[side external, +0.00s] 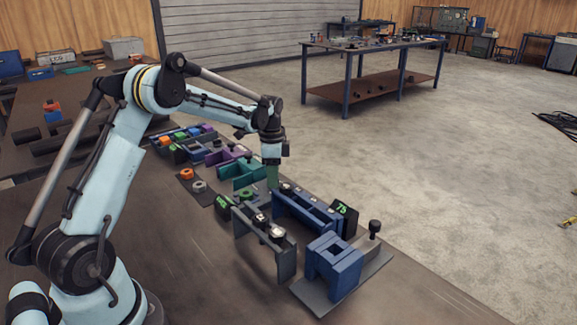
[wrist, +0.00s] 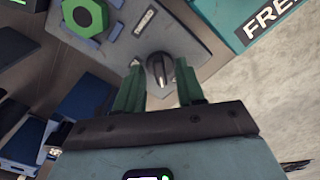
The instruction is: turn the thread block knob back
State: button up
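In the wrist view a dark, rounded knob (wrist: 160,68) with a light pointer line stands on a grey plate (wrist: 160,35), which I take to be part of the thread block. My gripper (wrist: 158,80) has its two green fingers apart, one on each side of the knob's near end. I cannot tell whether either finger touches it. In the side view my gripper (side external: 272,176) points down beside the teal fixture (side external: 238,172); the knob cannot be made out there.
A green hexagonal nut (wrist: 83,14) and a teal block lettered "FREE" (wrist: 265,18) flank the knob. Blue fixtures (side external: 334,262) and a dark grey fixture (side external: 262,240) stand nearer the side camera. Coloured fixtures line the bench behind. The bench's front area is clear.

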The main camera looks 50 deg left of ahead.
grip_shut()
jog(key=shift+n, duration=0.4)
jog(key=n, duration=0.3)
jog(key=shift+n, duration=2.1)
grip_release()
